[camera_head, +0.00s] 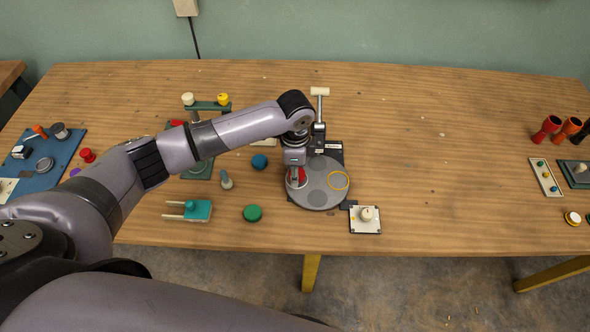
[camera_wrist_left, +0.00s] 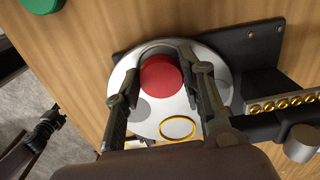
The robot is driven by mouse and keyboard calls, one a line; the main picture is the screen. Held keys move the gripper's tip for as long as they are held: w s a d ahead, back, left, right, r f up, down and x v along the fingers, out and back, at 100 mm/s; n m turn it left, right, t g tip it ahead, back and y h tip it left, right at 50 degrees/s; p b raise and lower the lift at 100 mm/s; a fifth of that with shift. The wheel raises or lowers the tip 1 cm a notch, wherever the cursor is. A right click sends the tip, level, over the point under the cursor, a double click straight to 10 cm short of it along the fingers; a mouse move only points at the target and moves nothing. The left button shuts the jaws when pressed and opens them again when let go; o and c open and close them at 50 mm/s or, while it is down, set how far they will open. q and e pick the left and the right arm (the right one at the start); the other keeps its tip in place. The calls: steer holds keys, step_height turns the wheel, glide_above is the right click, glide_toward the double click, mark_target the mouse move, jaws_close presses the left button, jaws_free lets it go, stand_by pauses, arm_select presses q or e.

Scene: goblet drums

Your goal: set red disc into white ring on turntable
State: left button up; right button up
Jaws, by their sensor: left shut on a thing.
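The turntable (camera_head: 318,196) is a round grey plate on a dark base near the table's middle; it also shows in the wrist view (camera_wrist_left: 147,128). A yellow ring (camera_head: 338,181) and a plain darker grey spot lie on its face. My left gripper (camera_head: 296,170) points down over the turntable's left part. In the wrist view its two fingers (camera_wrist_left: 163,72) are shut on the red disc (camera_wrist_left: 160,78), one on each side. In the head view the red disc shows partly below the gripper, with a white edge by it. Whether it touches the turntable I cannot tell.
A post with a cream hammer-like head (camera_head: 320,92) stands behind the turntable. A white plate with a cream knob (camera_head: 365,218) is close at its right front. A green disc (camera_head: 252,213) and a blue disc (camera_head: 259,161) lie to the left. The table's right middle is clear.

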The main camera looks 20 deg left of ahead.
arm_select(q)
steer(key=shift+f, duration=0.3)
arm_select(e)
steer(key=shift+s, duration=0.45)
arm_select(q)
steer(key=shift+f, duration=0.1)
steer(key=shift+f, duration=0.25)
steer(key=shift+s+f, duration=0.25)
steer(key=o, duration=0.9)
steer(key=shift+f, duration=0.2)
steer(key=shift+c, duration=0.2)
arm_select(e)
steer(key=shift+w+a, duration=0.25)
arm_select(q)
steer(key=shift+w+r, duration=0.1)
steer(key=shift+r, duration=0.05)
